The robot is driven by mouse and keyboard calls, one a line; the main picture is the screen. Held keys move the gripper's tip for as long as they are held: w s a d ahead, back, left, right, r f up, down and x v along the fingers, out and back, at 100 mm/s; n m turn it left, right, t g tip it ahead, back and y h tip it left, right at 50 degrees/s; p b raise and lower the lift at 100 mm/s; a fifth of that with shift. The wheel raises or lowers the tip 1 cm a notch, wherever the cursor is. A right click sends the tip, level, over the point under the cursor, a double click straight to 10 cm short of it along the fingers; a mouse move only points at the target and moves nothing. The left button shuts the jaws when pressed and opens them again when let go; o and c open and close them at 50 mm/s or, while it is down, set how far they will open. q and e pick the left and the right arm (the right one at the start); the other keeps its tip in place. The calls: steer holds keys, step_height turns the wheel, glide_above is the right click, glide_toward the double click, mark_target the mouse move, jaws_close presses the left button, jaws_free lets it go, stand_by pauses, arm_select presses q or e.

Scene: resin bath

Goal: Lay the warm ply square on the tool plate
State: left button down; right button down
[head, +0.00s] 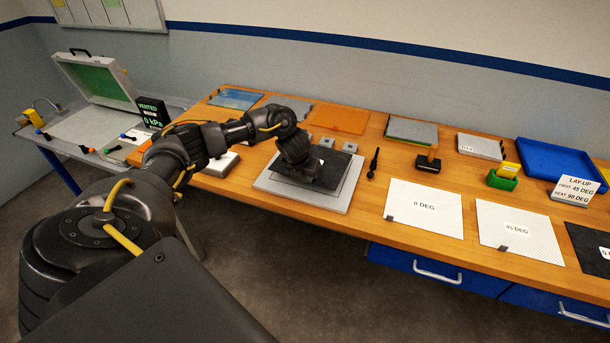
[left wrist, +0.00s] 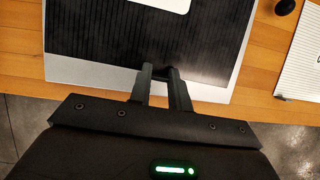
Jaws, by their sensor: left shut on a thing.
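A black ply square (head: 341,170) lies over the grey tool plate (head: 272,187) in the head view. In the left wrist view the dark, finely lined ply (left wrist: 95,35) covers most of the plate, with a bare silver strip of plate (left wrist: 90,76) along the near edge. A white label (left wrist: 165,4) shows on the ply. My left gripper (head: 318,182) is low over the ply's near part. In the left wrist view its fingers (left wrist: 161,72) are shut on the ply's near edge. I cannot tell whether the ply lies fully flat. My right gripper is out of view.
A black hand tool (head: 373,163) lies just right of the plate. White sheets marked 0 DEG (head: 424,222) and 45 DEG (head: 515,245) lie further right, then another black ply (head: 587,238). A blue tray (head: 560,160) and lay-up sign (head: 575,190) stand at the back right.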

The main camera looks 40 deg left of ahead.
mark_target(307, 189)
arm_select(q)
steer(key=shift+f+b, duration=1.65)
steer(key=shift+f, duration=0.5)
steer(key=c, duration=1.2)
jaws_free()
steer(key=shift+c, duration=0.2)
steer(key=shift+r, duration=0.15)
step_height(307, 189, up, 7)
steer(key=p, duration=0.6)
